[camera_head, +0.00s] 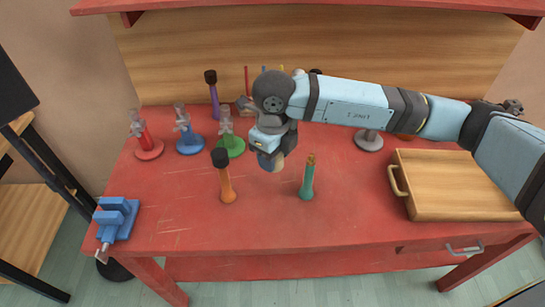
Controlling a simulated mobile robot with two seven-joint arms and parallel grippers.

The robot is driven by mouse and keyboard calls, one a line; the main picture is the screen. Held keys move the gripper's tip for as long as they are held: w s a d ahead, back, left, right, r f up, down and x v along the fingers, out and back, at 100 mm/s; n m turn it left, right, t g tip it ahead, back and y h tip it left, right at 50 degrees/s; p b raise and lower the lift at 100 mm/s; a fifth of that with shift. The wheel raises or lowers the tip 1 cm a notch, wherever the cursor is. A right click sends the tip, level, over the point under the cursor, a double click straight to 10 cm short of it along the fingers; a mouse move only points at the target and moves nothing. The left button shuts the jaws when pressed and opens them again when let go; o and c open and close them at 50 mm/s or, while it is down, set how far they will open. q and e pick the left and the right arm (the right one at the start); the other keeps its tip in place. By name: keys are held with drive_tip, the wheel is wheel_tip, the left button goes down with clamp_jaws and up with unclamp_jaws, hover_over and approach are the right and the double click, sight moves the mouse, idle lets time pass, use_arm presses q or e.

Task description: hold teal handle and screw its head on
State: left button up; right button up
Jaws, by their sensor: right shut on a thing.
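The teal handle (307,183) stands upright on the red bench, with a bare brownish threaded tip at its top and nothing on it. My right gripper (271,155) hangs to the left of and behind the handle, pointing down. It is shut on a small tan and blue piece (270,163), perhaps the head, mostly hidden by the gripper. The piece is apart from the handle in the picture. My left gripper is not in view.
An orange handle with a black head (222,157) stands to the left. Red, blue and green stands (231,146) and a purple handle (214,103) are behind. A blue vise (117,218) is at the front left, a wooden tray (455,207) at the right. The bench front is clear.

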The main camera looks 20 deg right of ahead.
drive_tip(key=w+d+n, duration=0.4)
drive_tip(key=n, duration=1)
drive_tip(key=w+d+n, duration=0.4)
drive_tip(key=d+n, duration=0.1)
drive_tip(key=n, duration=1)
drive_tip(key=shift+f, duration=0.2)
drive_tip(key=shift+d, duration=0.1)
drive_tip(key=shift+s, duration=0.1)
drive_tip(key=shift+s, duration=0.1)
